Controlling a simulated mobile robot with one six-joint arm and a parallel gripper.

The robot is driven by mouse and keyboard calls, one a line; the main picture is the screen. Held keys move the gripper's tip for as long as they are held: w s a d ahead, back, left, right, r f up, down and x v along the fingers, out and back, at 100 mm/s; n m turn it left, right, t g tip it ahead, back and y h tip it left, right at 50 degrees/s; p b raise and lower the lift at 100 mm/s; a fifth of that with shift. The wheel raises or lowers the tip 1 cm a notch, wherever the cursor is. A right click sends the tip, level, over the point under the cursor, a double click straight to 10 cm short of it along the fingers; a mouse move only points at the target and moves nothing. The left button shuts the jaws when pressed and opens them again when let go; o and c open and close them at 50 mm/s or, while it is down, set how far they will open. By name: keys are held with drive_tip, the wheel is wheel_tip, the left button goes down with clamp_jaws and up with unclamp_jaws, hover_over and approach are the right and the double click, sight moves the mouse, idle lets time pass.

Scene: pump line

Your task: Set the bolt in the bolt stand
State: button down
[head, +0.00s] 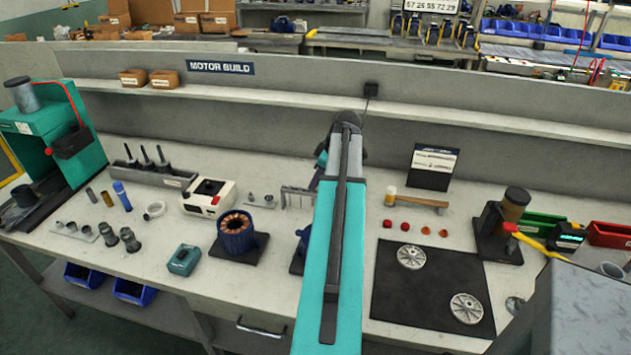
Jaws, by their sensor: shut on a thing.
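My arm (338,240) reaches away from me over the middle of the bench, and its dark far end (348,128) is near the back ledge. My gripper does not show; it is hidden behind the arm, so what it holds cannot be seen. I cannot pick out the bolt. No stand is clearly marked for bolts. A grey slotted metal rack (297,197) stands just left of my arm, partly close behind it. A long grey block (150,172) with three dark upright pieces stands at the back left; I cannot tell which of these is the bolt stand.
Left of my arm are a copper-wound blue stator (237,235), a white box (209,198) and a teal press (62,130). To the right are a black mat (430,285) with two metal discs, a mallet (415,200) and a dark-based fixture (500,230). The back ledge is mostly clear.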

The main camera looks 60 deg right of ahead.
drive_tip(key=shift+f+b, duration=0.4)
drive_tip(key=shift+f, duration=0.45)
idle(0.6)
drive_tip(key=c, duration=1.5)
unclamp_jaws()
drive_tip(key=shift+r+p, duration=1.55)
drive_tip(key=shift+r, duration=1.5)
